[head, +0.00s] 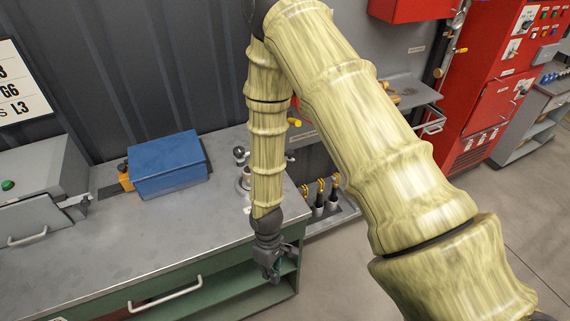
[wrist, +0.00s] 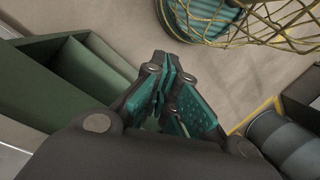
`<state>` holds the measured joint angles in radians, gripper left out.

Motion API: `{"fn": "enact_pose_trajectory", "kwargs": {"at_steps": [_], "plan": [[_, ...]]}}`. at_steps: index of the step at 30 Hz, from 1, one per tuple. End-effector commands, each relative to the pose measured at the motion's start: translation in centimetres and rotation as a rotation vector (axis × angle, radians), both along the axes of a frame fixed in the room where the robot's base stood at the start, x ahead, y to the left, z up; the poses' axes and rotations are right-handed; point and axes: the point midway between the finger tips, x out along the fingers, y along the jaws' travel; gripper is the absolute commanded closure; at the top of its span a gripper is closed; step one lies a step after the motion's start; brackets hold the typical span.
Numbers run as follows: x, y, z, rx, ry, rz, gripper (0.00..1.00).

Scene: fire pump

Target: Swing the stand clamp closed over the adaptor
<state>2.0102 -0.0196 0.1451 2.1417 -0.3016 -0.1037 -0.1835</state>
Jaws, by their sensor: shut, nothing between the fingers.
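My gripper (head: 270,277) hangs fingers down just off the front right corner of the workbench, beside its open shelf. In the wrist view my gripper (wrist: 166,85) has its teal-padded fingers together, with nothing between them. A metal fitting with a round knob (head: 239,153) stands on the bench near its right end, apart from my gripper. It appears to be the stand, but my forearm covers much of it. I cannot make out the clamp or the adaptor clearly, nor how far the clamp is open. Neither shows in the wrist view.
The grey bench top (head: 130,245) is mostly clear. A blue box (head: 167,165) sits at the back. A rack of dark-handled tools (head: 320,195) stands beyond the right end. The wrist view shows the green shelf (wrist: 45,85), a wire basket (wrist: 260,25) and a grey cylinder (wrist: 285,140).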

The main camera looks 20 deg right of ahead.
Motion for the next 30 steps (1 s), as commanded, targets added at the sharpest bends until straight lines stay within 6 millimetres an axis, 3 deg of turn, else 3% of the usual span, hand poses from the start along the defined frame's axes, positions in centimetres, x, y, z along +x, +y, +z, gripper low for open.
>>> {"fn": "enact_pose_trajectory", "kwargs": {"at_steps": [1,6,15,30], "plan": [[-2.2,-0.6,-1.2,0.003,-0.001,-0.06,1.0],[-6.9,-2.4,-4.1,-0.005,-0.048,-0.253,1.0],[-13.5,-6.4,-9.3,-0.074,-0.134,-0.497,1.0],[-16.6,-9.1,-17.7,-0.13,-0.194,-0.608,1.0]]}}
